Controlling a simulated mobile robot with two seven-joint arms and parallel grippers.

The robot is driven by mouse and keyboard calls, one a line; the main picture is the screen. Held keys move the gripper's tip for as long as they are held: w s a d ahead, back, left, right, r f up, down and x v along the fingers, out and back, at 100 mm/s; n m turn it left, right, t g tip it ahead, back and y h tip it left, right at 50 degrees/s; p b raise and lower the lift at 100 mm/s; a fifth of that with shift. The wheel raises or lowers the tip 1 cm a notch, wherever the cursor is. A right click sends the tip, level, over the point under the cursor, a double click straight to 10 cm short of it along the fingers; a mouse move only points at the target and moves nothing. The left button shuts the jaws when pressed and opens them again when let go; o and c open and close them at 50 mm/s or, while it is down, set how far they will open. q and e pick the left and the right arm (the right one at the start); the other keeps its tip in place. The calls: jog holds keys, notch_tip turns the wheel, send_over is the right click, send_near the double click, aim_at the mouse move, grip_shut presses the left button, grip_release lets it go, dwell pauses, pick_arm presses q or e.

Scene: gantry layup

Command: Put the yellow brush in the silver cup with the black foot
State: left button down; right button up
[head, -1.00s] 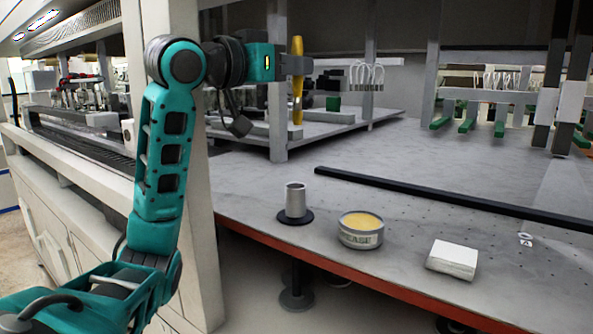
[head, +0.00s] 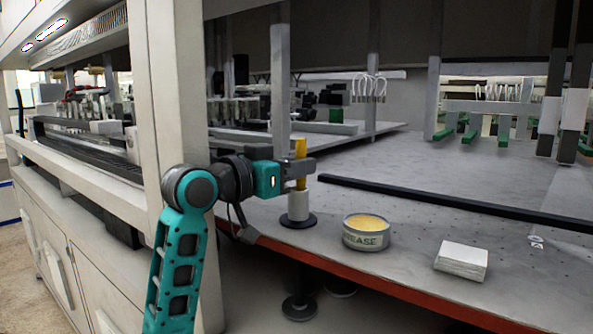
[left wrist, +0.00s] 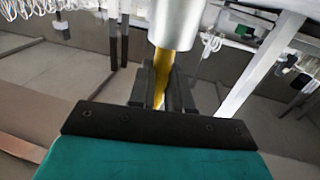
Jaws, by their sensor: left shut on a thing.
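The yellow brush (head: 300,148) stands upright, shut in my left gripper (head: 300,168). It also shows in the left wrist view (left wrist: 162,75), between the dark fingers (left wrist: 163,95). The silver cup (head: 299,206) stands directly below the gripper on its round black foot (head: 299,223), near the bench's front edge. The brush's lower part is hidden by the cup wall and appears to be inside the cup. In the left wrist view, the cup (left wrist: 176,24) overlaps the brush end. My right gripper is not in view.
A round grease tin (head: 366,240) stands just right of the cup, and a white block (head: 461,260) lies farther right. A black bar (head: 450,204) runs across the bench behind them. A pale upright post (head: 170,100) stands at the left.

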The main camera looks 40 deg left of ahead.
pick_arm(q)
jog(key=c, duration=1)
grip_release()
jog(key=s, duration=0.4)
jog(key=s+b, duration=0.1)
jog(key=s, duration=0.3)
jog(key=s+a, duration=0.1)
jog(key=s, duration=0.3)
jog(key=shift+b, duration=0.35)
